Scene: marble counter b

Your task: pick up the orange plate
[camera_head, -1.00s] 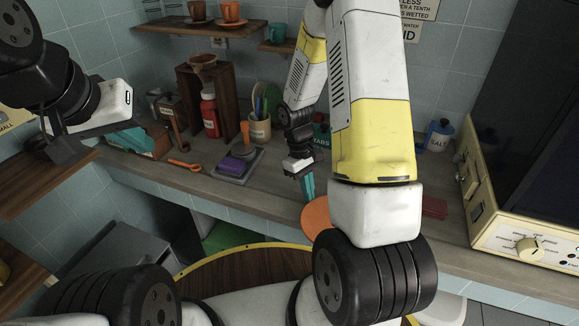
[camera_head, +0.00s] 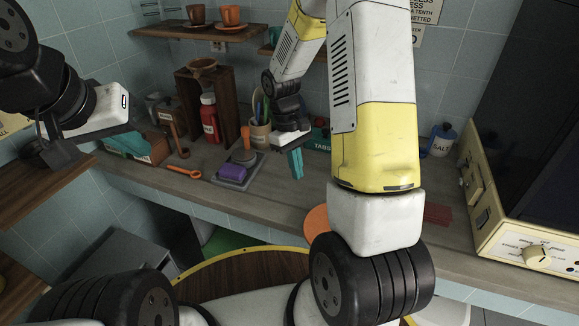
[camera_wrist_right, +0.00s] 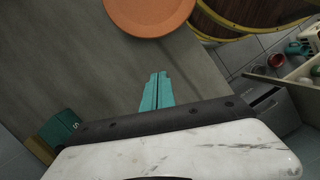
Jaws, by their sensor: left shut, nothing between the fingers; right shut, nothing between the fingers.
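The orange plate (camera_head: 317,219) lies near the counter's front edge in the head view, partly hidden behind my right arm. In the right wrist view the orange plate (camera_wrist_right: 149,12) shows at the top, cut off by the frame. My right gripper (camera_head: 296,163) has teal fingers and is shut and empty above the counter, left of and behind the plate. In the right wrist view my right gripper's fingertips (camera_wrist_right: 157,78) point toward the plate, with a gap between. My left gripper (camera_head: 58,153) is at the far left, away from the plate, shut and empty.
A grey tray with a purple sponge (camera_head: 233,172) lies left of my right gripper. A red bottle (camera_head: 210,118), a utensil cup (camera_head: 260,134) and a teal tin (camera_head: 320,139) stand behind. A cream oven (camera_head: 520,235) is at the right. Bare counter (camera_head: 262,205) lies in front.

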